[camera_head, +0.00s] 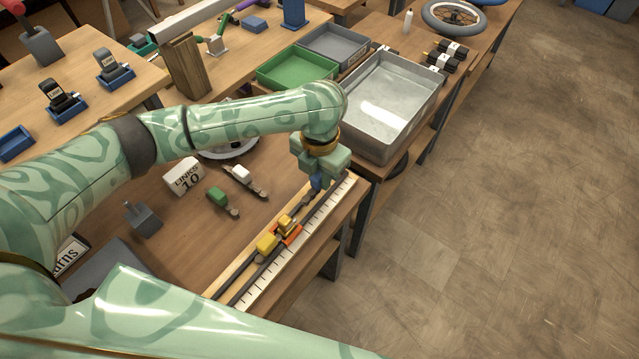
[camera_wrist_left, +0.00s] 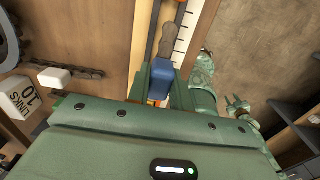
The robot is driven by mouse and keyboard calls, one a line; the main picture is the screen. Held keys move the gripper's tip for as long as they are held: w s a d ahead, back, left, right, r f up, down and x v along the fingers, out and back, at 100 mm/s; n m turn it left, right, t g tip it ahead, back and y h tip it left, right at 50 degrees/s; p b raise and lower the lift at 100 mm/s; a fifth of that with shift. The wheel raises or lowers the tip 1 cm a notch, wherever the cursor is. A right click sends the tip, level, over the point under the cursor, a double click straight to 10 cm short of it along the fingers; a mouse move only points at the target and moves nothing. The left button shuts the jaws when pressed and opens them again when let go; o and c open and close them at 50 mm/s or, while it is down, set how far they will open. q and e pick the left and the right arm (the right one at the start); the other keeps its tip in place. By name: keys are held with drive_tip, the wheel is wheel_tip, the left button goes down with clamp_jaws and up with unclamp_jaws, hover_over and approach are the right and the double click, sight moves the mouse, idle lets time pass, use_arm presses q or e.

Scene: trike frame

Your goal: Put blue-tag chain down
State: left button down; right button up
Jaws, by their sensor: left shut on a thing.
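My left gripper (camera_head: 318,172) is shut on the blue tag (camera_head: 317,184) of the blue-tag chain, over the far end of the ruler board (camera_head: 265,285). In the left wrist view the blue tag (camera_wrist_left: 160,80) sits between the fingers, with a grey-brown chain piece (camera_wrist_left: 168,42) running from it beside the ruler scale. Whether the chain touches the board is unclear. A yellow tag (camera_head: 266,243) and an orange piece (camera_head: 293,234) are on the board nearer me. In the left wrist view, green parts (camera_wrist_left: 237,106) at right look like my right arm, too small to judge its gripper.
A green-tag chain (camera_head: 218,197), a white-tag chain (camera_head: 243,174) and the LINKS 10 block (camera_head: 183,177) lie left of the board. A grey bin (camera_head: 378,142) stands beyond it, with a green tray (camera_head: 272,77) behind. Open floor lies to the right.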

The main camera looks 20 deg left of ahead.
sight(319, 184)
use_arm(q)
wheel_tip(319, 184, down, 4)
drive_tip(key=shift+w+a+r+b, duration=0.1)
drive_tip(key=shift+w+a+b, duration=0.05)
drive_tip(key=shift+b, duration=0.7)
drive_tip(key=shift+r, duration=0.2)
drive_tip(key=shift+f, duration=0.2)
drive_tip(key=c, duration=1.3)
unclamp_jaws()
drive_tip(key=shift+o, duration=0.2)
wheel_tip(319, 184, up, 12)
drive_tip(key=p, duration=0.5)
drive_tip(key=shift+r, duration=0.2)
